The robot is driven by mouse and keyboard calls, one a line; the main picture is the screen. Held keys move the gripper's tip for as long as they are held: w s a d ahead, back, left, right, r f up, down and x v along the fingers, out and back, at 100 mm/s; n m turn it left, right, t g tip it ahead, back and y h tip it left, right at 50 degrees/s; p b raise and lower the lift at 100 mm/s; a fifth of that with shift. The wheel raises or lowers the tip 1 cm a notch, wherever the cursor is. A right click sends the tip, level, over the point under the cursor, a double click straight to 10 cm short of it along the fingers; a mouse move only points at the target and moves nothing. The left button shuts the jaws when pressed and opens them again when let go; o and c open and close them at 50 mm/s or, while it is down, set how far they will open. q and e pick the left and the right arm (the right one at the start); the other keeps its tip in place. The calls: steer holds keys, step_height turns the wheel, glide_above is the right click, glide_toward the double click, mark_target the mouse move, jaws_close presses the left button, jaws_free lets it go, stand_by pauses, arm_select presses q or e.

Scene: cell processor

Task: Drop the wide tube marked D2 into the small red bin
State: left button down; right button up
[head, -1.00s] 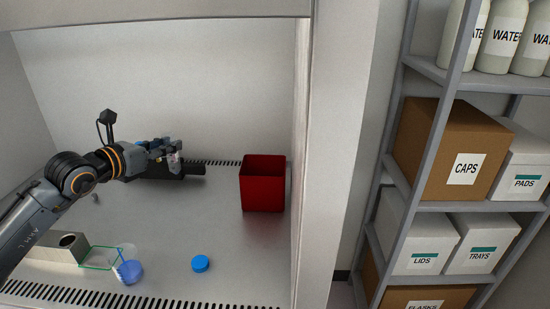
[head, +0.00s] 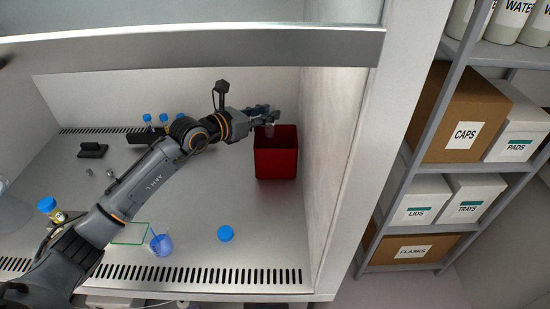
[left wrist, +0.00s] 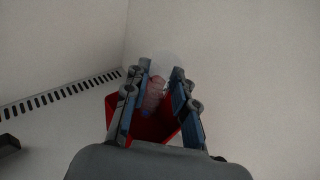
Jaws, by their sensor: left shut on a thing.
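The small red bin (head: 276,158) stands at the right of the cabinet floor in the head view, near the side wall. It also shows in the left wrist view (left wrist: 150,132), below the fingers. My left gripper (head: 266,118) is over the bin's back left rim. It is shut on a clear tube (left wrist: 155,96) with pinkish contents, which hangs between the fingers above the bin opening. In the head view the tube (head: 269,130) is small and pale. Its marking cannot be read. My right gripper is not in view.
Several blue-capped tubes (head: 163,119) stand in a dark rack behind my arm. A blue cap (head: 225,233) and a blue-tinted cup (head: 161,244) are on the cabinet floor in front. The sash edge (head: 200,48) crosses above. Shelves with boxes stand outside at right.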

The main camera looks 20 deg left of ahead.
mark_target(265, 125)
arm_select(q)
step_height(265, 125, down, 3)
steer(key=shift+f+b, duration=0.2)
steer(key=shift+b, duration=0.75)
steer(key=c, duration=1)
jaws_free()
steer(key=v, duration=1.2)
steer(key=shift+a, duration=0.1)
